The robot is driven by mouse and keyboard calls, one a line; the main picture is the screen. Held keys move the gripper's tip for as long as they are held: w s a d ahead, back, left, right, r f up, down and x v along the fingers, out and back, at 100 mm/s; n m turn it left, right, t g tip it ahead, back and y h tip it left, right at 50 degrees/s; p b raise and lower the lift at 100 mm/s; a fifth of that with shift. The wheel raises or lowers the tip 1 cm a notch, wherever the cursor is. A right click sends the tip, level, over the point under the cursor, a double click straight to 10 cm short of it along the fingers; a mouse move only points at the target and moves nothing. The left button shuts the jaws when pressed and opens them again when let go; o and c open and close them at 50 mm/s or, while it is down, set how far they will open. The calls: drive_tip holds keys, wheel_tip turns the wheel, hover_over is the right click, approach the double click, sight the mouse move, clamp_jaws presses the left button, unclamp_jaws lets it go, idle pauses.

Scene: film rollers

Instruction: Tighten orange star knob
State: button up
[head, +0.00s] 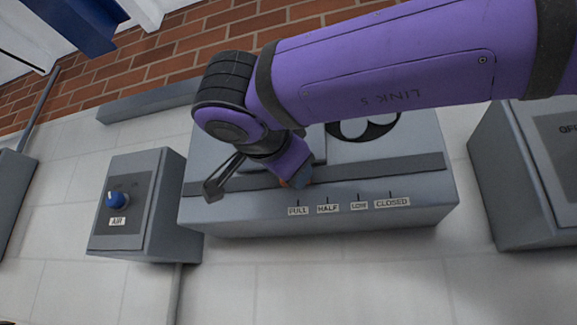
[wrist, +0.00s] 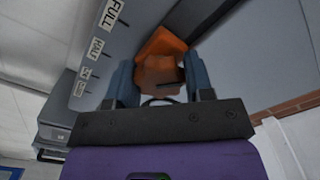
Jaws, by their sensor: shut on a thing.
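In the wrist view the orange star knob (wrist: 160,62) sits between the two blue-grey fingers of my gripper (wrist: 160,78), which is shut on it. In the head view my gripper (head: 299,178) is at the front of a grey box (head: 350,218), above the FULL label (head: 298,211). Only a small bit of orange shows there, and my wrist and fingers hide the rest of the knob. The labels FULL, HALF, LOW and CLOSED run along the box's front from left to right.
A smaller grey box with a blue AIR knob (head: 115,199) is at the left. Another grey box (head: 540,170) stands at the right. A dark bracket (head: 222,180) lies beside my wrist. The wall is white tile below and red brick (head: 150,60) above.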

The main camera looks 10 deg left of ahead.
drive_tip(key=m, duration=0.4)
drive_tip(key=shift+m, duration=2.5)
drive_tip(key=o, duration=0.9)
drive_tip(key=s, duration=0.7)
drive_tip(key=s+a, duration=0.1)
drive_tip(key=s, duration=0.3)
